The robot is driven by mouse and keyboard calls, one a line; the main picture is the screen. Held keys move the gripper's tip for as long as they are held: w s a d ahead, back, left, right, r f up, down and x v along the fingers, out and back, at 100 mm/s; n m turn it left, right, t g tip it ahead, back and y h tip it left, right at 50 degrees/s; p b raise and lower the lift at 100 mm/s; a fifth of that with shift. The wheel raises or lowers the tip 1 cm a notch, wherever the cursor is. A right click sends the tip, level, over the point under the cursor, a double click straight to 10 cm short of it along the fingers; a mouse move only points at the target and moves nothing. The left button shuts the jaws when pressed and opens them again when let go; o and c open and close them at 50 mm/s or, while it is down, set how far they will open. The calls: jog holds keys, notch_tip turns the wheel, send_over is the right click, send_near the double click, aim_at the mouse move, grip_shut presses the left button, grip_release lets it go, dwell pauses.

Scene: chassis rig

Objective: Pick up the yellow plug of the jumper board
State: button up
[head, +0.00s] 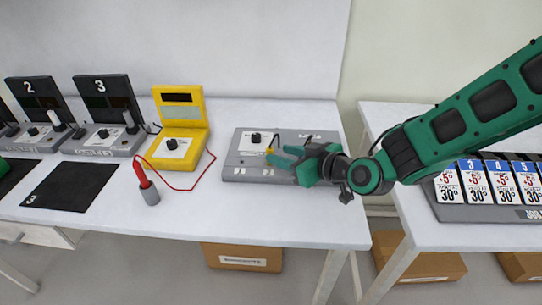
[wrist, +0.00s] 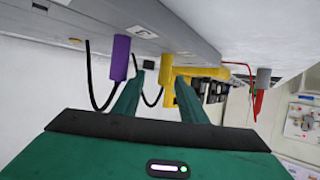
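The jumper board (head: 232,172) is a grey box near the right end of the white table. In the wrist view, which is upside down, the yellow plug (wrist: 166,69) stands on the board with a black cable looping beside it. A purple plug (wrist: 120,57) stands to its left, outside the fingers. My green gripper (head: 278,155) is over the board in the head view. In the wrist view my gripper (wrist: 159,76) is open, with the yellow plug between the fingertips, closer to the right one. I cannot tell whether either finger touches it. The head view does not show the plug clearly.
A yellow meter (head: 180,141) stands left of the board, its red lead running to a red probe in a grey holder (head: 150,196). Dark-screened units (head: 104,135) stand further left. A second table (head: 440,232) with a card rack (head: 500,213) is at right.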

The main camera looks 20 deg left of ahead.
aim_at(272, 165)
jog(key=x, duration=0.4)
jog(key=shift+s+a, duration=0.15)
jog(key=shift+s, duration=0.2)
jog(key=shift+w+a+f, duration=0.3)
jog(key=shift+a, duration=0.15)
grip_shut()
